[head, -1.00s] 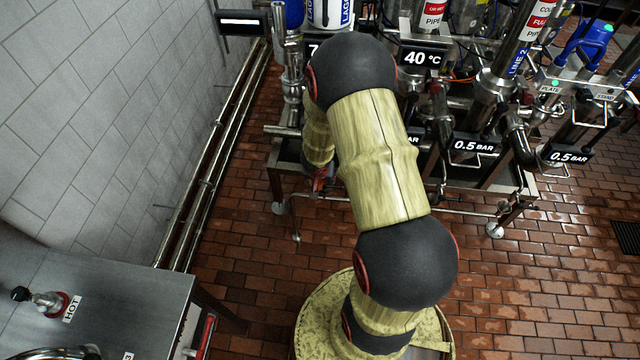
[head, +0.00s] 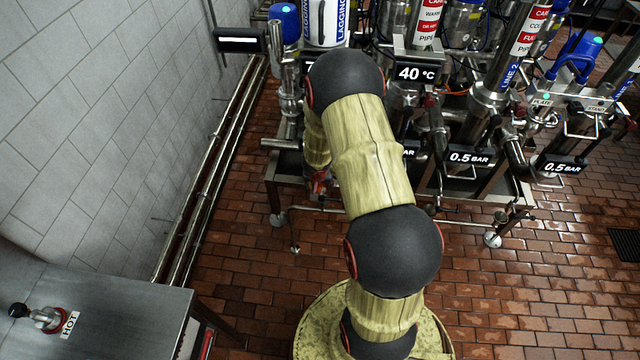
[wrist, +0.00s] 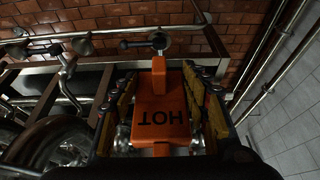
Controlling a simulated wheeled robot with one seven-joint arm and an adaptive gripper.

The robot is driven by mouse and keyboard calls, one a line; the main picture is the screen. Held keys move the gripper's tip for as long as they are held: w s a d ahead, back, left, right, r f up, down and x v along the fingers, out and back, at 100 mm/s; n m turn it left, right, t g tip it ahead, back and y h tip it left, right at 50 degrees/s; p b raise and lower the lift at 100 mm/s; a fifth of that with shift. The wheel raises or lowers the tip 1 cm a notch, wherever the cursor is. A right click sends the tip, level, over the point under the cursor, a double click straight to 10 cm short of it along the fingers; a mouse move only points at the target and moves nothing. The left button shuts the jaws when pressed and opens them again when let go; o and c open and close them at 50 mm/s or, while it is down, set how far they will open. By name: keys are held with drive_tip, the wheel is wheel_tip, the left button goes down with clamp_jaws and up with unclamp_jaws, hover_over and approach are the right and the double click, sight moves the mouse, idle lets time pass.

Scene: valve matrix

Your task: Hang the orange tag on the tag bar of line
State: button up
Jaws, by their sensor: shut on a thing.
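In the wrist view an orange tag (wrist: 160,117) with the black word HOT, upside down in the picture, lies between the fingers of my gripper (wrist: 162,85). The fingers are shut on it, one on each side. A narrower orange part of the tag extends toward the top of the picture, near a metal fitting with a black handle (wrist: 140,43). In the head view my arm covers most of the gripper, and the tag cannot be made out. I cannot clearly pick out a tag bar in either view.
A pipe rack carries a 40 °C display (head: 416,73), a 0.5 BAR display (head: 469,158) and a pipe marked LINE 2 (head: 509,77). A steel table (head: 130,310) stands at lower left with a HOT label (head: 70,325). A tiled wall (head: 90,130) and low pipes run along the left. Brick floor is open at right.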

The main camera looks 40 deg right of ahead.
drive_tip(key=o, duration=1.3)
drive_tip(key=v, duration=1.1)
drive_tip(key=shift+s+a+r, duration=0.15)
drive_tip(key=shift+s+r, duration=0.05)
drive_tip(key=shift+r, duration=0.15)
